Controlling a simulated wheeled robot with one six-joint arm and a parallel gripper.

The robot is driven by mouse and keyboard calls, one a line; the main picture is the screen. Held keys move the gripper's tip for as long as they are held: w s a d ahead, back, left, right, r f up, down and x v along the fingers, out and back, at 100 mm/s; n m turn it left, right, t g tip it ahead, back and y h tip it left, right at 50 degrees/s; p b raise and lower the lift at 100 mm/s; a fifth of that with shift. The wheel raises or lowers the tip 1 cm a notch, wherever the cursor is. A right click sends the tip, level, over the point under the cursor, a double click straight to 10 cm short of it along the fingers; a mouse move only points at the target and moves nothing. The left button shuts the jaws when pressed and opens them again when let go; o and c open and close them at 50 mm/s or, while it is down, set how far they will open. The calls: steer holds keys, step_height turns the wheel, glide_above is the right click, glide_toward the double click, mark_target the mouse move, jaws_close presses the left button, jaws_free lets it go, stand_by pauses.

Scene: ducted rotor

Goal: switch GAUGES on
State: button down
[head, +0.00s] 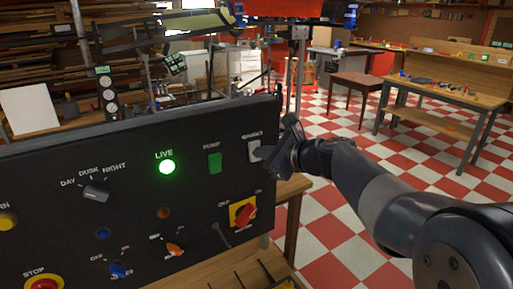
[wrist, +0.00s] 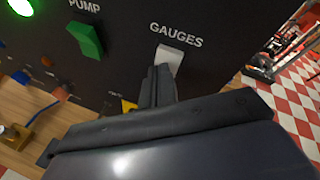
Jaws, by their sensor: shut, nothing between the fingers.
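The GAUGES switch is a white rocker under its label at the upper right of the black panel. It shows in the wrist view (wrist: 169,57) and partly in the head view (head: 253,150), where my gripper covers some of it. My gripper (head: 262,154) is shut and empty, with its fingertips at the lower part of the rocker. In the wrist view the fingertips (wrist: 158,70) overlap the rocker's lower edge; I cannot tell whether they touch it. The rocker's exact tilt is hard to tell.
Left of it on the panel (head: 130,217) are the green PUMP rocker (head: 215,163), the lit green LIVE lamp (head: 167,167) and a DAY/DUSK/NIGHT knob (head: 97,191). Below is a red rotary switch on a yellow plate (head: 243,212).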

steer(key=shift+s+f, duration=0.1)
steer(key=shift+s+d+f+b, duration=0.25)
steer(key=shift+s+d+b, duration=0.25)
steer(key=shift+s, duration=0.1)
steer(key=shift+s+d+f+b, duration=0.2)
steer(key=shift+s+f+b, duration=0.1)
steer(key=shift+b, duration=0.1)
steer(key=s, duration=0.1)
steer(key=s+d+f+b, duration=0.1)
steer(key=s+d, duration=0.1)
steer(key=shift+f+b, duration=0.25)
steer(key=shift+b, duration=0.15)
